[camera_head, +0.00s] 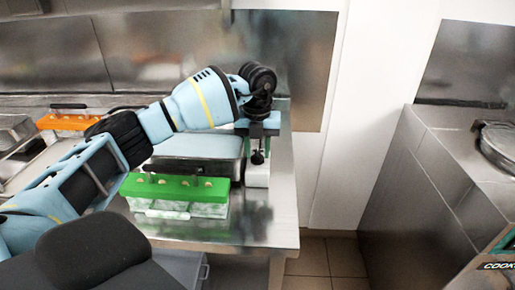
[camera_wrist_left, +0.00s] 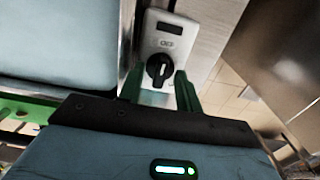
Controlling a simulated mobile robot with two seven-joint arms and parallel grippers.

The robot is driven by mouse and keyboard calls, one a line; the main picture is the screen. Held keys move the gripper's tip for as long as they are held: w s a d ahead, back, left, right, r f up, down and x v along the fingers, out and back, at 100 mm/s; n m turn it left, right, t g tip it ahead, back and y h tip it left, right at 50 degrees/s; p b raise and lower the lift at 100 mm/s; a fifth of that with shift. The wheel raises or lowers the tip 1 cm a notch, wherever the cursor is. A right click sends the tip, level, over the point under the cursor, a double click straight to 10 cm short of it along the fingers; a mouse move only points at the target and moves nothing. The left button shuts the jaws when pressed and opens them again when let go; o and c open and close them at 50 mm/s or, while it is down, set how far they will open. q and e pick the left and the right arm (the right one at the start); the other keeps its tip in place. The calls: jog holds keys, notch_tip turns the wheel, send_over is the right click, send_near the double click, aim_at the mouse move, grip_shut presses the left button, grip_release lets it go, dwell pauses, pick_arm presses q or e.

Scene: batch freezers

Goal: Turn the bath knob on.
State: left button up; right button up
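The bath knob (camera_wrist_left: 158,69) is a black rotary knob on a light grey control panel (camera_wrist_left: 171,27) with a dark display and a small label I cannot read clearly. The knob's grip bar stands roughly upright in the left wrist view. In the head view, the knob (camera_head: 257,157) shows small below my left gripper (camera_head: 257,145), at the right end of the bath unit. In the left wrist view, the green fingers of my left gripper (camera_wrist_left: 160,78) are apart, one on each side of the knob. I cannot tell whether they touch it. My right gripper is not in view.
The bath's pale blue lid (camera_head: 195,145) lies left of the panel. A green rack (camera_head: 175,187) stands in front, and an orange rack (camera_head: 68,122) is farther left. The steel counter (camera_head: 262,225) ends just right of the panel, with open floor beyond.

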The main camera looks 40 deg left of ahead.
pick_arm(q)
grip_shut()
